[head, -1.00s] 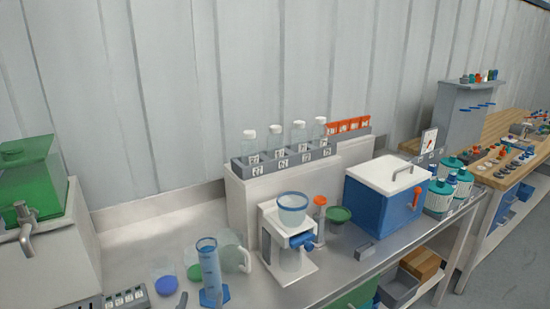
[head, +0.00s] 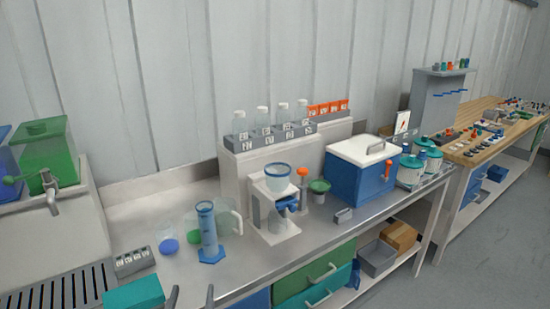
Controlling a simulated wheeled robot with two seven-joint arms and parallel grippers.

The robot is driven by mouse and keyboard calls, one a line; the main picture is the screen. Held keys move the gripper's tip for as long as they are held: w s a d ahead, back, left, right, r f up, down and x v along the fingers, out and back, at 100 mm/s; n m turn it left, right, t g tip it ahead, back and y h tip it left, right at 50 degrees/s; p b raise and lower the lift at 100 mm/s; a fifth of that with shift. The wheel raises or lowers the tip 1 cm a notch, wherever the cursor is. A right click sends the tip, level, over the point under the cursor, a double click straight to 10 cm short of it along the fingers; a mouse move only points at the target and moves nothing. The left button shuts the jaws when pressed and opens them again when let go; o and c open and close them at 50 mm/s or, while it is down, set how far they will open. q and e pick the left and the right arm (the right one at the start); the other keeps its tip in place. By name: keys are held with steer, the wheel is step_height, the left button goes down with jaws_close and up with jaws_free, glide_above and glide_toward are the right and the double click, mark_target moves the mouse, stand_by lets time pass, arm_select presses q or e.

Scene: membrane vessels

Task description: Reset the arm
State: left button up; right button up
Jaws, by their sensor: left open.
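My left gripper (head: 191,296) shows at the bottom edge of the head view, left of centre. Only the tips of its two grey fingers are visible. They are apart with nothing seen between them, in front of the bench edge. The rest of my left arm is out of view. My right gripper is not in view.
The steel bench (head: 150,215) holds a blue graduated cylinder (head: 208,235), a clear jug (head: 228,217), a white stand with a cup (head: 278,172) and a blue cooler box (head: 358,178). Green drawers (head: 312,275) are below. A teal block (head: 134,293) lies near the drain grille (head: 55,290).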

arm_select(q)
steer(key=s+d+f+m+g+h, duration=0.1)
steer(key=d+f+g, duration=0.1)
steer(key=f, duration=1.1)
steer(key=s+d+f+m+g+h, duration=0.1)
steer(key=f+g, duration=0.2)
steer(key=f, duration=0.9)
steer(key=s+f+g, duration=0.2)
steer(key=s+f, duration=0.3)
steer(key=f, duration=0.5)
steer(key=s+f+g, duration=0.2)
steer(key=s+f, duration=0.3)
steer(key=f, duration=0.4)
steer(key=s+a+f+m+g, duration=0.1)
steer(key=s+a+f+g, duration=0.2)
steer(key=s+f, duration=1.15)
steer(key=s+a+f+g, duration=0.1)
steer(key=s+a+f, duration=0.1)
steer(key=s, duration=0.6)
steer(key=s+a+f+g, duration=0.2)
steer(key=s+f, duration=0.1)
steer(key=s, duration=0.5)
steer(key=s+a+f+g+b, duration=0.1)
steer(key=s+a+f+g, duration=0.1)
steer(key=s, duration=0.5)
steer(key=shift+s+f+y, duration=0.4)
steer(key=shift+f, duration=0.2)
steer(key=shift+a, duration=0.1)
